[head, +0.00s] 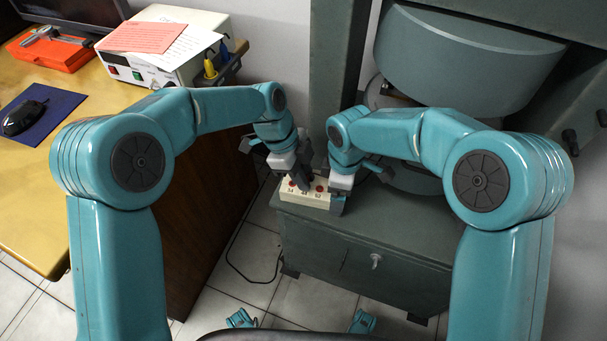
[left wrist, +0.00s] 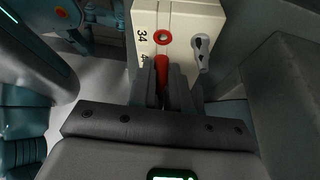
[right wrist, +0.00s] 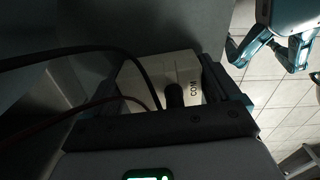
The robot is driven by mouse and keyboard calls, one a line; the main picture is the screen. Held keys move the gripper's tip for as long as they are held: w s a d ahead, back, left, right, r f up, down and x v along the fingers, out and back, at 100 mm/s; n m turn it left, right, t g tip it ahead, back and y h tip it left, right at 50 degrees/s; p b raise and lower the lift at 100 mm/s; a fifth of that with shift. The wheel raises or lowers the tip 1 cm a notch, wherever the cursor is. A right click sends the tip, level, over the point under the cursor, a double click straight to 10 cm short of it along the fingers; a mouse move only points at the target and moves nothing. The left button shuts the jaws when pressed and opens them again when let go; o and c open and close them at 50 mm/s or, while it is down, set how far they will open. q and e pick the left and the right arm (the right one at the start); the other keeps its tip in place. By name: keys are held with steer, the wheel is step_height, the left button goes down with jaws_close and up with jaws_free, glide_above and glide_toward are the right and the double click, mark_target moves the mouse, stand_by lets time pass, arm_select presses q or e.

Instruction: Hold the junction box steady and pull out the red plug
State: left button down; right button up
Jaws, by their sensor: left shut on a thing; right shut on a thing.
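The junction box (head: 305,198) is a cream block with red round sockets and printed numbers, on the front left of the grey cabinet top. In the left wrist view the box (left wrist: 180,22) shows one red socket and a grey fitting. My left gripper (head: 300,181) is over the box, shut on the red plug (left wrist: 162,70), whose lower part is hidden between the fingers. My right gripper (head: 337,199) is shut on the right end of the box. In the right wrist view the box (right wrist: 184,72), marked COM, lies between its fingers with a black plug (right wrist: 174,95).
The box sits on the grey cabinet (head: 380,240), beside a grey upright and a large round grey magnet body (head: 470,60). A wooden desk (head: 70,130) at left carries a white instrument (head: 170,45), papers and a mouse. Dark cables cross the right wrist view; one lies on the tiled floor.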

arm_select(q)
steer(key=shift+r, duration=1.15)
stand_by(0.9)
steer(key=shift+r, duration=2.6)
arm_select(e)
steer(key=o, duration=1)
step_height(320, 180, up, 8)
steer(key=shift+f, duration=0.2)
